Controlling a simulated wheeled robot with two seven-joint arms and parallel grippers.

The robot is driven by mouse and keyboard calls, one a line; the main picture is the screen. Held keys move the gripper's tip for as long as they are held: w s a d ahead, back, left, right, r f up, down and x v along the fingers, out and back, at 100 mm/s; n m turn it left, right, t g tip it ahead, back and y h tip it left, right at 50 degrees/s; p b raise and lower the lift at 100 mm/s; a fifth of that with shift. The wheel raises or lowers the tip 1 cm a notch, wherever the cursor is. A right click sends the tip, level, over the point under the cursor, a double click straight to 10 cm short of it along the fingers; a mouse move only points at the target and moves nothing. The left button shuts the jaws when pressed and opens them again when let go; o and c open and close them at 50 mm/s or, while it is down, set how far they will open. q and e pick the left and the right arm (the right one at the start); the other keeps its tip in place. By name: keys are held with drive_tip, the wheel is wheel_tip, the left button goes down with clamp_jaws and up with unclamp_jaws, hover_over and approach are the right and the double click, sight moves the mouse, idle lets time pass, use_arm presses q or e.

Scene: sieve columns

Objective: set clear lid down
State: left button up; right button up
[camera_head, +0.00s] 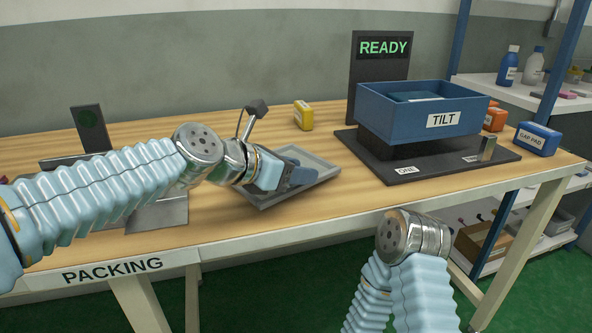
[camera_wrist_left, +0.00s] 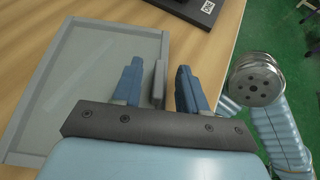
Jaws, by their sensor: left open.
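The clear lid (camera_head: 322,162) is a see-through panel in a grey frame. It appears to lie flat on the wooden table, left of the blue bin. In the left wrist view the lid (camera_wrist_left: 92,82) fills the left side, and a grey upright tab (camera_wrist_left: 158,84) stands at its right edge. In the left wrist view my left gripper (camera_wrist_left: 159,88) is open, one blue finger on each side of the tab, with a gap at the right finger. My right gripper is not seen; only that arm shows.
A blue bin marked TILT (camera_head: 398,119) stands on a dark base (camera_head: 420,172) at the right. A blue gap pad box (camera_head: 537,139) is at the right end. A metal stand (camera_head: 160,213) is at the left.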

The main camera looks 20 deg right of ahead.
use_arm(q)
drive_tip(key=v, duration=1.2)
